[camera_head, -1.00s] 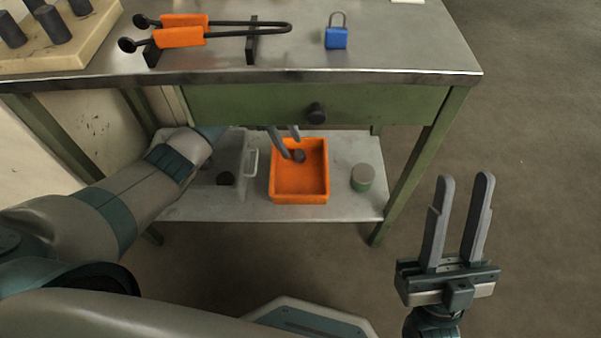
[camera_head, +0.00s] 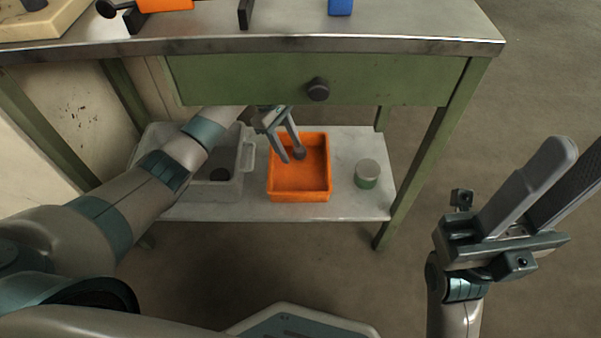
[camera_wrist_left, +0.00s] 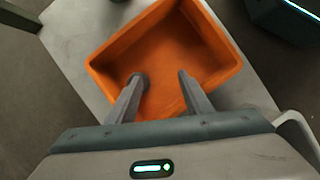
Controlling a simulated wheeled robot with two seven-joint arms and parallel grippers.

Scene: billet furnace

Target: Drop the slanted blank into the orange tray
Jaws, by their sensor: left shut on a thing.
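The orange tray (camera_head: 300,197) sits on the lower shelf, and it fills much of the left wrist view (camera_wrist_left: 215,72). My left gripper (camera_head: 293,157) reaches in under the drawer and points down over the tray. It is shut on a small dark round blank (camera_head: 300,154), which shows at the fingertips. My right gripper (camera_head: 583,155) is open and empty, out to the right over the floor.
A grey bin (camera_head: 238,187) with a dark piece (camera_head: 220,174) in it stands left of the tray. A green-and-grey round can (camera_head: 367,173) stands to its right. The bench's green drawer (camera_head: 240,80) overhangs the shelf (camera_head: 345,206); a bench leg (camera_head: 425,165) bounds it on the right.

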